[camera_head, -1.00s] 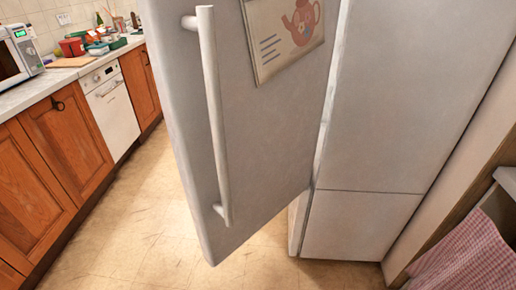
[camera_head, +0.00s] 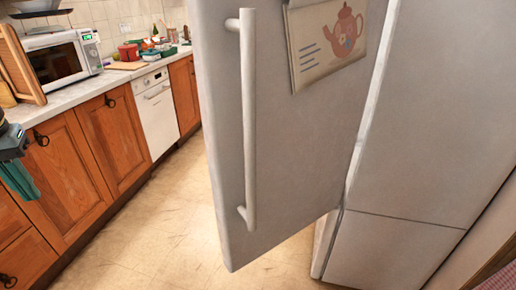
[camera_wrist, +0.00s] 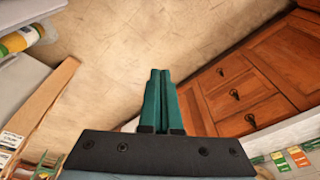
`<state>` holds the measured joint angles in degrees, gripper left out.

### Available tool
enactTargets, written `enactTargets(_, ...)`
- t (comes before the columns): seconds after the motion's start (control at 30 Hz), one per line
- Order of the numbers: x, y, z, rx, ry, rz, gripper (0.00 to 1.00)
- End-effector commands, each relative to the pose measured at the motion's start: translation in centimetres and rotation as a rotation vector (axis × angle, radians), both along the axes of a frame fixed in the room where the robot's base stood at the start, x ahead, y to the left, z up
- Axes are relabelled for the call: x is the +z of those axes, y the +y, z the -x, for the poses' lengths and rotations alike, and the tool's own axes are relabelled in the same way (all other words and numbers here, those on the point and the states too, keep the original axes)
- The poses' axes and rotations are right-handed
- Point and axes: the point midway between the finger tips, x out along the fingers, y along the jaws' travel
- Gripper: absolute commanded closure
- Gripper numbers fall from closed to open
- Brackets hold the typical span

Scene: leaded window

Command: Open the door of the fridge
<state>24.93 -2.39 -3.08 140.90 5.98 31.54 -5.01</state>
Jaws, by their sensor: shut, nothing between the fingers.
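The pale grey fridge door (camera_head: 300,140) stands swung open in the head view, at an angle to the fridge body (camera_head: 440,130). Its long white vertical handle (camera_head: 249,120) is on the outer face, near the free edge. The fridge's inside is hidden behind the door in this view. My gripper (camera_head: 22,185) shows at the left edge of the head view, well apart from the handle and door. In the wrist view its teal fingers (camera_wrist: 160,75) are together and empty, above the floor.
Wooden cabinets (camera_head: 65,165) with a counter, a microwave (camera_head: 62,60) and a white dishwasher (camera_head: 157,110) line the left. Tiled floor (camera_head: 150,235) lies clear between cabinets and door. In the wrist view, wooden drawers (camera_wrist: 235,95) are right and a labelled container (camera_wrist: 20,40) is upper left.

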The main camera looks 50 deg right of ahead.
Motion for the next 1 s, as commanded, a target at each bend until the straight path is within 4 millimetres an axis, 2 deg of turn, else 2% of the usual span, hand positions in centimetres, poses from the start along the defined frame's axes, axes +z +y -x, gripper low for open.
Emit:
enactTargets(0.03, 0.0, -2.0, 0.5, -0.068, -0.017, -0.004, 1.00)
enactTargets(0.1, 0.5, -4.7, 1.5, -0.159, -0.037, -0.014, 1.00)
enactTargets(0.27, 2.1, -10.5, 4.9, -0.366, -0.092, -0.034, 1.00)
enactTargets(0.5, 4.8, -17.6, 12.2, -0.658, -0.197, -0.044, 1.00)
enactTargets(0.73, 8.0, -21.7, 21.2, -0.914, -0.317, -0.022, 1.00)
enactTargets(0.9, 10.5, -22.7, 28.4, -1.081, -0.410, 0.022, 1.00)
enactTargets(1.0, 11.9, -22.6, 31.8, -1.155, -0.455, 0.051, 1.00)
